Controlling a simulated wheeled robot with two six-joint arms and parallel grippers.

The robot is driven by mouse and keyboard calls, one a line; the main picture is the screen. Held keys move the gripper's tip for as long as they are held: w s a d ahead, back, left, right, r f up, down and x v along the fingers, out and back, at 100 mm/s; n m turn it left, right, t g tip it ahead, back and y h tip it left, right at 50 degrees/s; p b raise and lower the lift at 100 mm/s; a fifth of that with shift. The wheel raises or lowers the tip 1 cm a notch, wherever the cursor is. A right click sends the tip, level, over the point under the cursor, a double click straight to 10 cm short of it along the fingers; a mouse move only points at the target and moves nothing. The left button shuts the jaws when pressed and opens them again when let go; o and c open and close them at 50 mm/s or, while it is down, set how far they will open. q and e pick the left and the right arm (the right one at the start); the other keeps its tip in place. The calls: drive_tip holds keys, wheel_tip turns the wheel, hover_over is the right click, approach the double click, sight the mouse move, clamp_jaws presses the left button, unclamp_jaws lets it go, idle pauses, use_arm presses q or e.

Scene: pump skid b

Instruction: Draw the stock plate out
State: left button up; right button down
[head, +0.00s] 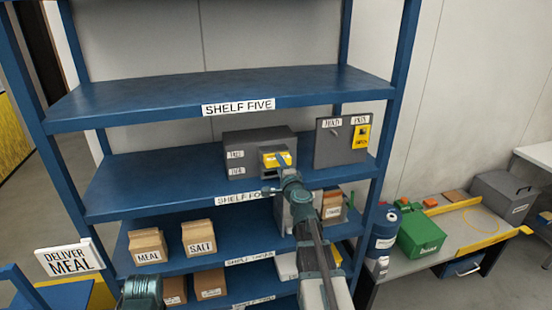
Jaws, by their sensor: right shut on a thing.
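A dark grey box (235,143) with white labels stands on the shelf labelled four. A yellow plate (268,158) shows at its front right, and I take it to be the stock plate. My right gripper (284,166) reaches up from below and is shut at this yellow plate. The gripper and wrist hide the plate's lower right part. I cannot tell how far the plate stands out of the box. Part of my left arm or gripper (141,291) shows at the bottom left, and its fingers cannot be made out.
A grey panel (334,150) with a yellow tag (361,137) stands right of the box. Shelf five (150,92) above is empty. Cartons marked meal (148,246) and salt (199,239) sit below. A workbench (450,235) with a green case (421,234) is at the right.

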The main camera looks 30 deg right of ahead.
drive_tip(key=shift+v, duration=0.75)
idle(0.6)
drive_tip(key=v, duration=0.5)
drive_tip(key=shift+s+a, duration=0.1)
drive_tip(key=shift+s, duration=0.15)
idle(0.6)
